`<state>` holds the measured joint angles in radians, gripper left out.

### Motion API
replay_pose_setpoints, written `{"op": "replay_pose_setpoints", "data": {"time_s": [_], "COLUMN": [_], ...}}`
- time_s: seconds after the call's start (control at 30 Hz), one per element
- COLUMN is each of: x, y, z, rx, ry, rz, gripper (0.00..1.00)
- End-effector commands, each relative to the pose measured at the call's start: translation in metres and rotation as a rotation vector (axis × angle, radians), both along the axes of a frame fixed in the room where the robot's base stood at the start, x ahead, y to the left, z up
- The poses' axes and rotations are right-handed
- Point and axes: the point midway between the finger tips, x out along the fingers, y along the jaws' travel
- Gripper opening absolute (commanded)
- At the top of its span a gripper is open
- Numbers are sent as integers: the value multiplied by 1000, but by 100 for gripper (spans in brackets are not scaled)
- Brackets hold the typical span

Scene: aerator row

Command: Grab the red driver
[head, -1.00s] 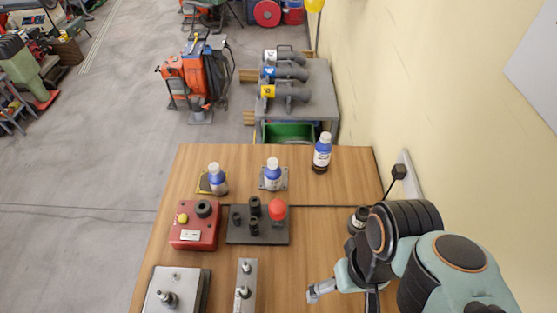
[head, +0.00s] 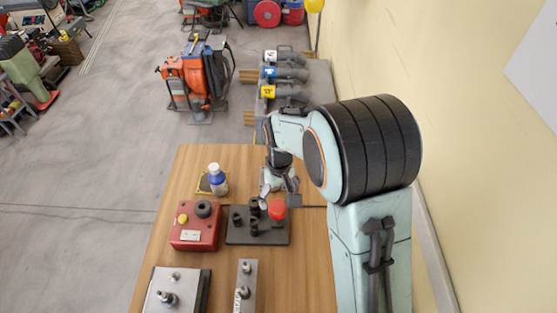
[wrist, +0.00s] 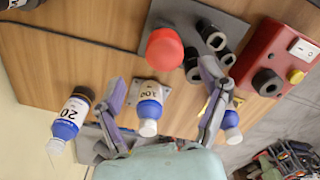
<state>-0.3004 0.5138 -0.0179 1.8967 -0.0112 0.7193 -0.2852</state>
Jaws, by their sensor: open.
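The red driver (head: 277,209), with a round red top, stands at the right end of the dark holder plate (head: 240,238). In the wrist view the red driver (wrist: 165,50) is just beyond my fingertips, roughly centred between them. My gripper (head: 276,190) is above the table close behind the red driver in the head view. Its two fingers are spread apart with nothing held, as the wrist view of my gripper (wrist: 162,75) shows. The driver's lower part is hidden under its red top.
Several black sockets (wrist: 211,36) stand beside the driver on the plate. A red switch box (head: 195,228) sits left of the plate.

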Motion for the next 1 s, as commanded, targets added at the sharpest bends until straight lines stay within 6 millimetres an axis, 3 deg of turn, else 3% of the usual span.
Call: {"op": "replay_pose_setpoints", "data": {"time_s": [0.4, 0.77, 0.8, 1.0], "x": [-4, -4, -4, -4], "y": [4, 4, 4, 4], "z": [-60, -71, -71, -71], "rx": [-4, -3, -3, -3], "ry": [15, 11, 11, 11], "rz": [12, 12, 11, 11], "gripper": [75, 75, 72, 10]}}
